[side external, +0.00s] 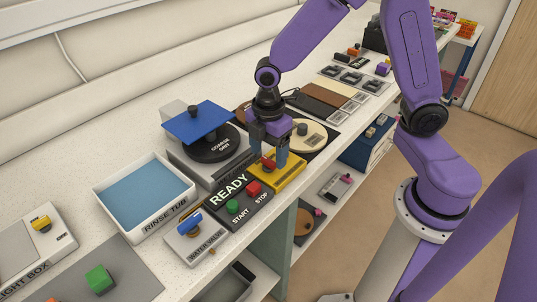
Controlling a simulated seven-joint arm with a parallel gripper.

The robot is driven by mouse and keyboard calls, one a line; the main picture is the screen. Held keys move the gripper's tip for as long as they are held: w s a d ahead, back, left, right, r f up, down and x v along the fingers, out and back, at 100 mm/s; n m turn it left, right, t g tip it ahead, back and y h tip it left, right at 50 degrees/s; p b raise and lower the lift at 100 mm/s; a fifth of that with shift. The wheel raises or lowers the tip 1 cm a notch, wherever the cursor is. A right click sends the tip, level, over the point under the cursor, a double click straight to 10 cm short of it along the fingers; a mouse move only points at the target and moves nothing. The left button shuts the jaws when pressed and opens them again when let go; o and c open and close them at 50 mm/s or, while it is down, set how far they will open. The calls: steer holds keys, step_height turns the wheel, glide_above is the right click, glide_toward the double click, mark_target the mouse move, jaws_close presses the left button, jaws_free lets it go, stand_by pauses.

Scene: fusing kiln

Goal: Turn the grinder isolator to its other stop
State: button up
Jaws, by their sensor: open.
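The grinder isolator appears to be the yellow box (290,177) at the front of the bench, right of the READY panel. A red knob (268,164) shows on top of it. My gripper (269,152) points down over this box, with its fingers apart on either side of the red knob. I cannot tell whether the fingers touch the knob. The gripper partly hides the knob and the back of the box, so the knob's exact angle is unclear.
The READY panel (229,191) has a green START button (233,207) and a red STOP button (254,188). The water valve (195,238) with a blue handle is in front. The coarse grit grinder (212,150) carries a blue plate (200,122). A rinse tub (145,228) stands left.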

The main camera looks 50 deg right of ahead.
steer(key=shift+f, duration=0.85)
steer(key=c, duration=1.1)
steer(key=shift+o, duration=0.2)
